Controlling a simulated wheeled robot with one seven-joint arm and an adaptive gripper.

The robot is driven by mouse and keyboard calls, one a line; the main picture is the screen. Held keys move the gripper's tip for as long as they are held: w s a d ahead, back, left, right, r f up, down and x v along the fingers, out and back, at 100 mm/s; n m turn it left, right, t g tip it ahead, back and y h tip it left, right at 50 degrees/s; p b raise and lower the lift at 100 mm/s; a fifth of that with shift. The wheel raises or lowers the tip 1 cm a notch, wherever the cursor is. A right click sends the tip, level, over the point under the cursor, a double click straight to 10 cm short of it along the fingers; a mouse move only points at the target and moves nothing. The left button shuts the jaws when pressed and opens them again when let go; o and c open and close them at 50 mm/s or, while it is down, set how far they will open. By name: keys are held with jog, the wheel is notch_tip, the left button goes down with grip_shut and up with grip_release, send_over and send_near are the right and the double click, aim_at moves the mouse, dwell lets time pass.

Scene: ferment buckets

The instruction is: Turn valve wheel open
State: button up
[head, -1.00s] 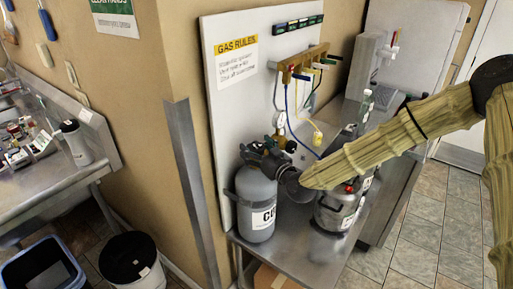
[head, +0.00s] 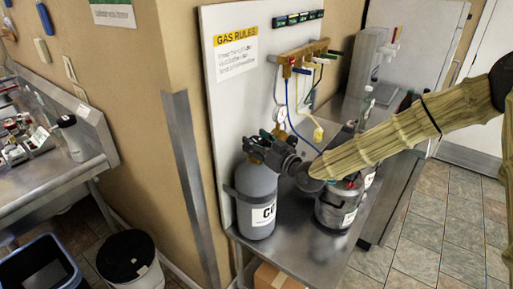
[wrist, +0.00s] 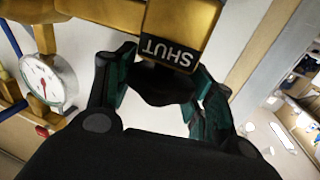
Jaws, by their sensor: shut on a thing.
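A grey gas cylinder with a white label (head: 256,200) stands upright against the white board. My gripper (head: 264,145) is at its top, over the valve, and largely hides it in the head view. In the wrist view, my gripper (wrist: 162,88) has its dark green fingers on both sides of a dark valve wheel (wrist: 163,90), shut on it. A brass valve body (wrist: 180,30) marked "SHUT" sits right beyond the wheel.
A round gauge (wrist: 48,80) with a red needle is left of my fingers in the wrist view. A second metal vessel (head: 338,205) stands close by on the steel table (head: 300,255). A brass manifold (head: 305,57) with coloured levers and hoses hangs above.

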jog(key=shift+w+n+g+y+b, duration=0.1)
jog(key=shift+n+g+y+b, duration=1.2)
jog(key=shift+g+y+b, duration=0.25)
jog(key=shift+d+r+n+g+y, duration=0.15)
jog(key=shift+n+g+y, duration=0.2)
jog(key=shift+n+g, duration=0.25)
jog(key=shift+g, duration=0.25)
jog(key=shift+n+g+y, duration=0.3)
jog(key=shift+n+g, duration=0.1)
jog(key=shift+g, duration=0.1)
jog(key=o, duration=1)
jog(key=v, duration=1.2)
